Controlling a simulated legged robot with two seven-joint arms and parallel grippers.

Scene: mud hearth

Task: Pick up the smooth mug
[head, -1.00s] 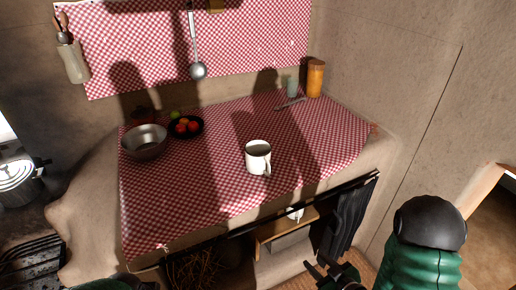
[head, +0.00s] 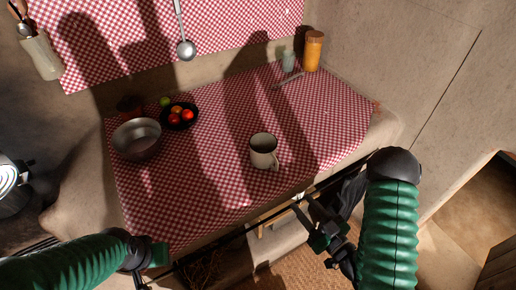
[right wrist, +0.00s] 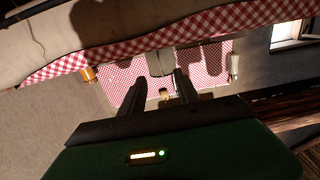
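The smooth mug (head: 263,150) is white with a dark inside and stands upright near the front edge of the checked cloth, its handle toward the lower right. My right gripper (head: 312,208) is in front of the counter edge, below and right of the mug, apart from it. In the right wrist view its two fingers (right wrist: 157,88) stand apart with nothing held. A pale grey shape, probably the mug (right wrist: 160,62), shows beyond and between them. My left arm comes in at the lower left; its gripper is mostly cut off by the frame edge.
The red checked cloth (head: 205,190) covers the counter. A metal bowl (head: 137,140) and a dark fruit bowl (head: 179,118) stand at the left. An orange jar (head: 313,50) and a green cup (head: 288,62) stand at the back right. The cloth around the mug is clear.

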